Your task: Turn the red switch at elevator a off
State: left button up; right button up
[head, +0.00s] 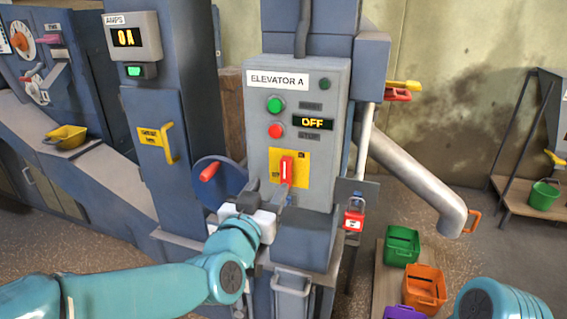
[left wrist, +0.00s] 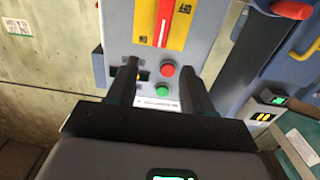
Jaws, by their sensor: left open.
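The elevator A panel (head: 322,190) is a grey box with a label at its top and a display reading OFF. The red switch (head: 287,168) sits on a yellow plate low on the panel, its handle upright. It also shows at the top of the left wrist view (left wrist: 165,22). My left gripper (head: 267,189) is in front of the panel, at the lower left of the switch. Its two dark fingers (left wrist: 162,75) are apart with nothing between them. The switch lies beyond the fingertips in the left wrist view. My right gripper is out of view.
Green (head: 275,105) and red (head: 275,130) buttons sit above the switch. A red-handled blue disc (head: 218,180) is to the left. A red padlock (head: 354,218) hangs at the right. Green (head: 402,246) and orange (head: 425,288) bins stand at the lower right.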

aim_at(285, 165)
pick_arm(q)
jog(key=p+x, duration=0.2)
jog(key=x, duration=0.8)
jog(key=shift+p, duration=0.3)
jog(key=shift+w+d+f, duration=0.1)
jog(key=shift+w+d, duration=0.05)
jog(key=shift+w, duration=0.25)
jog(key=shift+s, duration=0.1)
grip_shut()
